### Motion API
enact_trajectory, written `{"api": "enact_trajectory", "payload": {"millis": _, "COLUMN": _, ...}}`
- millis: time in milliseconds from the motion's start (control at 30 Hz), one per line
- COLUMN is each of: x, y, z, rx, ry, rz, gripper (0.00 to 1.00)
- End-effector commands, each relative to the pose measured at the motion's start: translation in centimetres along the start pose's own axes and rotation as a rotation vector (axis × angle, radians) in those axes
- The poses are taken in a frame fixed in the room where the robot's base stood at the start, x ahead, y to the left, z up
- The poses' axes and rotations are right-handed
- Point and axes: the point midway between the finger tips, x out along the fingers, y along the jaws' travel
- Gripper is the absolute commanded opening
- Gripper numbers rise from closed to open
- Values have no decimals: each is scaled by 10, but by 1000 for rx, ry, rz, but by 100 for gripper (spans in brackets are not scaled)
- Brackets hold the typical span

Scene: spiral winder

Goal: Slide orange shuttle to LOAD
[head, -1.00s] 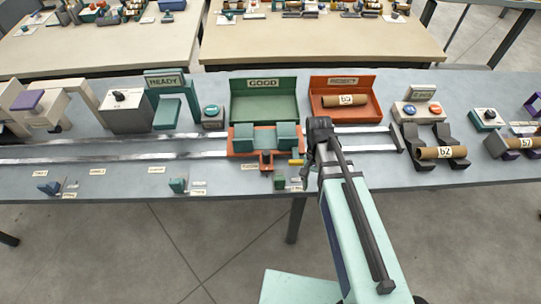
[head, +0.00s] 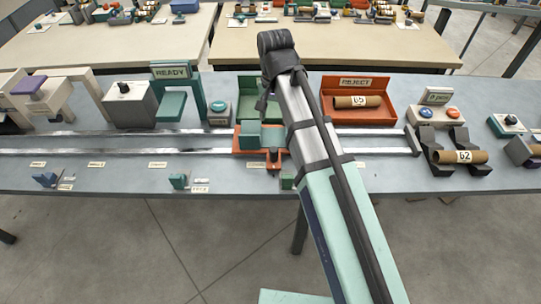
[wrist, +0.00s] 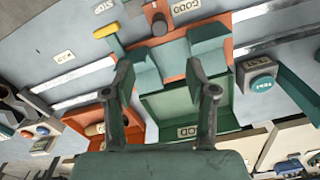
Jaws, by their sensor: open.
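The orange shuttle (head: 241,150) sits on the two metal rails in front of the green GOOD tray (head: 246,88). It carries teal blocks and has a dark-knobbed orange tab at its front. In the wrist view the shuttle (wrist: 230,50) lies beyond my gripper (wrist: 160,68), whose two dark fingers are spread and empty. The arm hides part of the shuttle and tray in the head view. A yellow rod (wrist: 113,42) is beside the shuttle in the wrist view. Small labels lie along the front of the table, but I cannot read LOAD on any of them.
The orange REJECT tray (head: 390,110) holds a brown tube (head: 357,101) marked 65. Another tube (head: 460,157) marked 62 rests on a dark cradle at right. A teal READY frame (head: 172,75) and a blue button (head: 218,106) stand at left. The rails left of the shuttle look clear.

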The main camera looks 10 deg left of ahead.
Motion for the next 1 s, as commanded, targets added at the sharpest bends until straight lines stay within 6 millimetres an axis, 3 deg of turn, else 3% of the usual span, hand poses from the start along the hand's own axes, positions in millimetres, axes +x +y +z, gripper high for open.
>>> {"api": "enact_trajectory", "payload": {"millis": 267, "x": 29, "y": 1, "z": 2, "rx": 0, "ry": -3, "rz": 2, "gripper": 57}}
{"api": "enact_trajectory", "payload": {"millis": 1000, "x": 140, "y": 1, "z": 1, "rx": 0, "ry": -3, "rz": 2, "gripper": 57}}
